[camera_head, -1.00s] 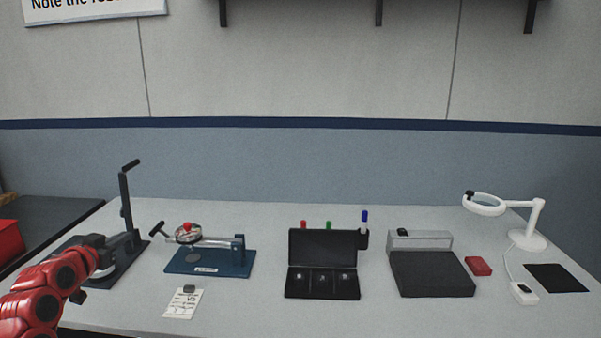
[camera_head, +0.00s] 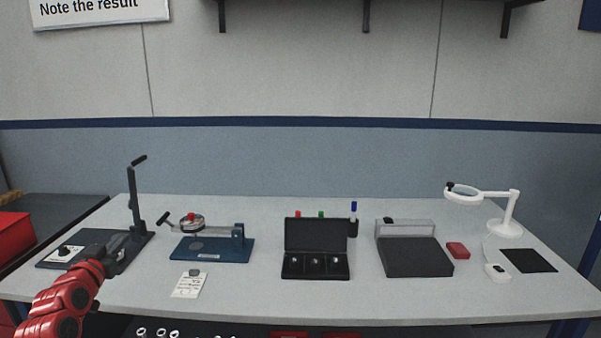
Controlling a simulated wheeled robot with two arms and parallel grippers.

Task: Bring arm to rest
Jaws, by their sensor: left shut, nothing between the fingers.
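My left arm, red with a dark gripper (camera_head: 118,246), reaches in from the lower left. The gripper is shut and empty. It is over the front right part of the dark press stand (camera_head: 62,264) with its upright lever. I cannot tell whether it touches the stand. My right gripper is out of view.
The table holds a blue gauge fixture (camera_head: 212,250), a paper note (camera_head: 188,286), an open black case (camera_head: 315,236), a dark flat-topped device (camera_head: 415,257), a red block (camera_head: 458,250) and a white magnifier lamp (camera_head: 505,215). The front strip of the table is clear.

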